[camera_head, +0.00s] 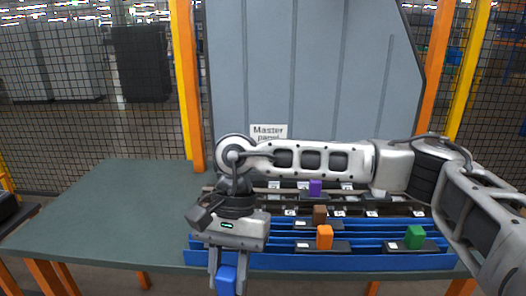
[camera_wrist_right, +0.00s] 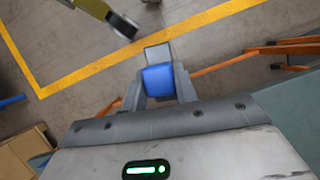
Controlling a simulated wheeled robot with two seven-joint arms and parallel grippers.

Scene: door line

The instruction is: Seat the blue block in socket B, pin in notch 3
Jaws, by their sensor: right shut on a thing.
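My right gripper (camera_head: 227,280) points down in front of the table's front edge and is shut on the blue block (camera_head: 226,282). The block is cut off by the bottom of the head view. In the right wrist view the blue block (camera_wrist_right: 158,80) sits between the fingers of the gripper (camera_wrist_right: 159,88), with a grey part (camera_wrist_right: 158,55) at its far end, over the floor. The pin cannot be made out. A row of dark sockets with small white labels (camera_head: 340,213) lies behind the blue racks, partly hidden by my arm. I cannot tell which is socket B, nor see its notches. My left gripper is not in view.
Blue racks (camera_head: 370,262) on the green table (camera_head: 110,215) hold an orange block (camera_head: 324,238), a green block (camera_head: 414,238) and a brown block (camera_head: 320,214). A purple block (camera_head: 315,187) stands farther back. A grey panel (camera_head: 300,70) rises behind. The table's left side is clear.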

